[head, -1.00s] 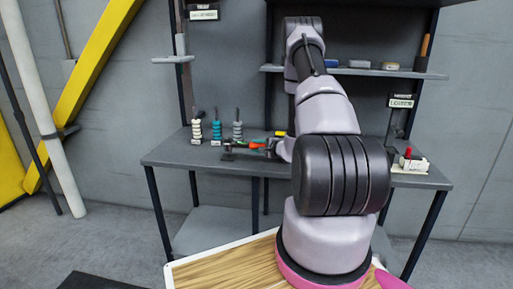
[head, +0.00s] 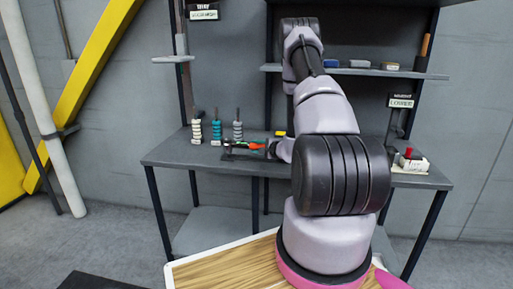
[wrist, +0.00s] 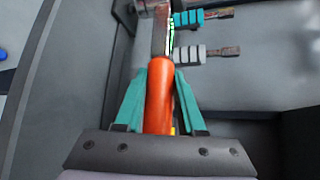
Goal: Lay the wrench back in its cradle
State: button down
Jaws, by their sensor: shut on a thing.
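The wrench has an orange handle (wrist: 159,95) and a grey metal shaft and head. In the head view the wrench (head: 255,147) lies about level, low over the workbench, its head toward the left. My gripper (wrist: 162,74) has teal fingers on both sides of the orange handle and is shut on it. In the head view my gripper (head: 272,149) is partly hidden by my arm. A small dark stand, apparently the cradle (head: 229,157), is on the bench under the wrench's head end. I cannot tell whether the wrench touches it.
Behind the wrench on the workbench (head: 175,155) stand white (head: 197,132), teal (head: 217,131) and grey (head: 238,131) ringed posts. A white block with a red part (head: 412,162) is at the right end. A shelf (head: 360,72) with small blocks is above.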

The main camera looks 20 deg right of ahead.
jog(key=shift+f, duration=0.95)
jog(key=c, duration=0.6)
grip_release()
jog(key=shift+o, duration=0.8)
jog(key=shift+s, duration=0.1)
jog(key=v, duration=1)
jog(key=shift+s+d, duration=0.1)
jog(key=shift+s, duration=0.2)
